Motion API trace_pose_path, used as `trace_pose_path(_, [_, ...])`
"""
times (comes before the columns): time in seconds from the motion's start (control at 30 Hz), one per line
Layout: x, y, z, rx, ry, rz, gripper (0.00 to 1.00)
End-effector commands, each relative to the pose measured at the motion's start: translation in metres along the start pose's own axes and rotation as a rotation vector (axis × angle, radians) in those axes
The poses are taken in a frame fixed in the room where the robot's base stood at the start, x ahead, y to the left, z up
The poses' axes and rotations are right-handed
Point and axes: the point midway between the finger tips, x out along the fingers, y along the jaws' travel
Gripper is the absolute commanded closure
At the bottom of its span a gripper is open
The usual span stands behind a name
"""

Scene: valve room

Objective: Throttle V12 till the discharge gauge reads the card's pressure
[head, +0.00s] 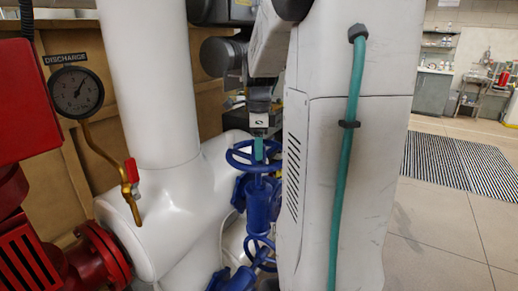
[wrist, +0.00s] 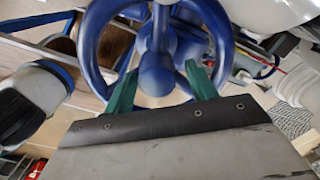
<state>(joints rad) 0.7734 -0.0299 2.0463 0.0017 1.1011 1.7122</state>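A blue handwheel (head: 240,165) on a blue valve stands right of the white pipes. No V12 tag is legible and no pressure card can be made out. My gripper (head: 258,150) points down at this upper wheel. In the wrist view its teal fingers (wrist: 161,80) are apart, one each side of the wheel's hub (wrist: 157,75); contact cannot be told.
A second blue handwheel (head: 260,251) sits lower down. A thick white pipe (head: 150,80) and a small red-handled cock (head: 132,170) are to the left, with red machinery (head: 20,100) beyond. Open tiled floor with a striped mat (head: 460,165) is at the right.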

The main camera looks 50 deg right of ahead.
Motion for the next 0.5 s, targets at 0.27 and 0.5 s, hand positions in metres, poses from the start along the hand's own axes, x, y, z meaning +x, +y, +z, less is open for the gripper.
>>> trace_pose_path(0.27, [0.008,0.006,0.0,-0.001,0.003,0.031,0.38])
trace_pose_path(0.5, [-0.022,0.005,0.0,-0.001,0.003,0.027,0.38])
